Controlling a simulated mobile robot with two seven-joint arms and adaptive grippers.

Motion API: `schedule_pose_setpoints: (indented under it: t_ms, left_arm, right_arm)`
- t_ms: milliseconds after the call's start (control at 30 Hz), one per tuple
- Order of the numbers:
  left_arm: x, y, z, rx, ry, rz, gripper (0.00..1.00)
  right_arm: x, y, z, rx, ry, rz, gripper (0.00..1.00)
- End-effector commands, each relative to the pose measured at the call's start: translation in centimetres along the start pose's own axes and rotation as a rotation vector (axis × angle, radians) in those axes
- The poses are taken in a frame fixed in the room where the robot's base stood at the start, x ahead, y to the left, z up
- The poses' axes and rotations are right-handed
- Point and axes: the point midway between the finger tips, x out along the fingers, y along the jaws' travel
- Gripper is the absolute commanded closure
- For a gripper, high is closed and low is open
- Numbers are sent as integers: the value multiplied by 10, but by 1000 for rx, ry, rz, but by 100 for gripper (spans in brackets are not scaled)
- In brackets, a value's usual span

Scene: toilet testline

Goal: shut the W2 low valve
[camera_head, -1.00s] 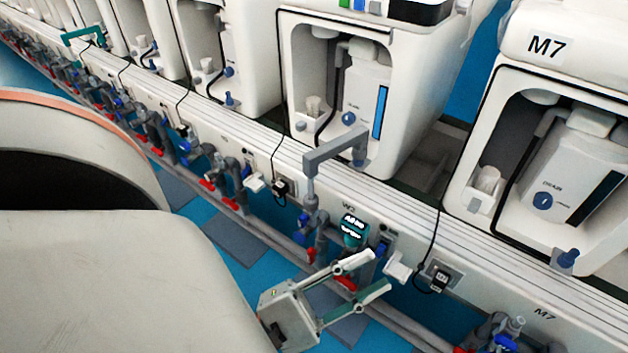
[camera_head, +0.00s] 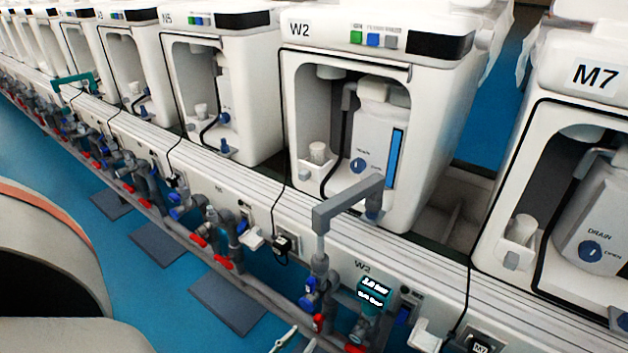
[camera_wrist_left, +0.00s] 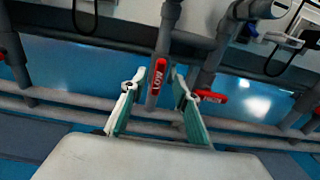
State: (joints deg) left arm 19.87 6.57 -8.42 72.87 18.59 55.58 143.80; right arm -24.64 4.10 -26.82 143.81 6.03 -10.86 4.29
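The W2 low valve has a red handle marked LOW (camera_wrist_left: 158,76), lined up along its grey upright pipe in the left wrist view. In the head view its red handle (camera_head: 318,322) shows small below the W2 label. My left gripper (camera_wrist_left: 158,88) is open, its two fingers on either side of the handle, apart from it as far as I can see. Only the tips of my left gripper (camera_head: 297,342) show at the bottom edge of the head view. My right gripper is not in view.
A second red handle (camera_wrist_left: 210,96) sits just right of the fingers on a neighbouring pipe. A teal gauge (camera_head: 374,293) stands close by on the W2 pipework. Grey horizontal pipes (camera_wrist_left: 60,103) run behind the fingers. The white W2 unit (camera_head: 300,90) stands above.

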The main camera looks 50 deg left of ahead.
Motion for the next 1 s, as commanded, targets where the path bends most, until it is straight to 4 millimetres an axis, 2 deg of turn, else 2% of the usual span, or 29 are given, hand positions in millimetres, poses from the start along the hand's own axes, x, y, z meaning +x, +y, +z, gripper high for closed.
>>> schedule_pose_setpoints:
  t_ms: [500, 867, 900, 1000]
  left_arm:
    - [67, 0, 0, 1, -1, 0, 69]
    - [75, 0, 1, 1, -1, 0, 69]
    - [75, 0, 1, 1, -1, 0, 72]
    - [75, 0, 1, 1, -1, 0, 98]
  right_arm:
    - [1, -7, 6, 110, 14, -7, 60]
    - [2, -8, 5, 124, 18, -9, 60]
    - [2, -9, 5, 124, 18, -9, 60]
    - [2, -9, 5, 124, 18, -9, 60]
